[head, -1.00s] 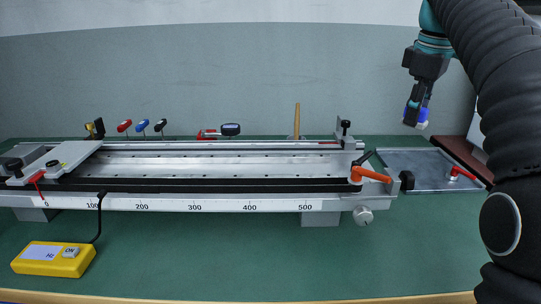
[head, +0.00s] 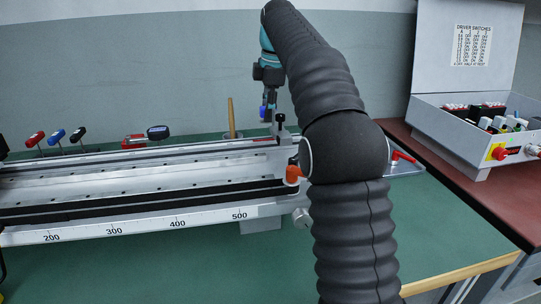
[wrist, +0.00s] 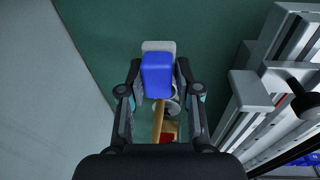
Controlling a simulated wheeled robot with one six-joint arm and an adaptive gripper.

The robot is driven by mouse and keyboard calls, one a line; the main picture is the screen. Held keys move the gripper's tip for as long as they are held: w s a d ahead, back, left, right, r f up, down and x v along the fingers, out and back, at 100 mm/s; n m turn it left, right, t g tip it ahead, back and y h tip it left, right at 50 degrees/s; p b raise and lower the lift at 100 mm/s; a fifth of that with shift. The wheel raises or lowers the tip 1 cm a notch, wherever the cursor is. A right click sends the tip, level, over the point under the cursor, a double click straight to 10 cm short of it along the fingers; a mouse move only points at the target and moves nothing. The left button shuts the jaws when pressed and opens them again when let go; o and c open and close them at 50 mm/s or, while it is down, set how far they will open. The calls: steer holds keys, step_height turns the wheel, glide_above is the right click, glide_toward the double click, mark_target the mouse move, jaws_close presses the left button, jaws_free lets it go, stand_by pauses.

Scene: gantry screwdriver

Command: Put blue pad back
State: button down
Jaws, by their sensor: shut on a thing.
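My gripper (head: 269,100) is shut on the blue pad (wrist: 157,76). In the wrist view the pad is a blue block with a pale grey-white part (wrist: 158,46) beyond it, between the two fingers. In the head view the blue pad (head: 263,111) hangs under the gripper, up off the table, behind the right end of the rail (head: 140,176). My arm hides part of the area to its right. In the wrist view a wooden stick (wrist: 158,118) and part of its round holder show below the pad.
The wooden stick (head: 231,115) stands upright close left of my gripper. A clamp post (head: 280,124) rises at the rail's right end. Red, blue (head: 57,136) and black handled items stand behind the rail. An open switch box (head: 455,128) sits on the right table.

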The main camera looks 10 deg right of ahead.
steer(key=shift+n, duration=0.3)
steer(key=f, duration=0.4)
steer(key=f+b, duration=0.1)
steer(key=f, duration=0.1)
steer(key=shift+w+d, duration=0.25)
steer(key=shift+d, duration=0.1)
steer(key=shift+f+b, duration=0.55)
steer(key=shift+f, duration=1.85)
steer(key=c, duration=0.8)
jaws_free()
steer(key=shift+o, duration=0.2)
steer(key=shift+r, duration=0.15)
steer(key=r, duration=0.3)
steer(key=r+p, duration=0.1)
steer(key=r, duration=0.2)
steer(key=s+d+r+p, duration=0.1)
steer(key=r, duration=0.2)
steer(key=shift+r, duration=0.35)
steer(key=shift+s+d+r, duration=0.1)
steer(key=shift+s+r, duration=0.1)
steer(key=shift+r, duration=0.75)
steer(key=shift+r, duration=0.1)
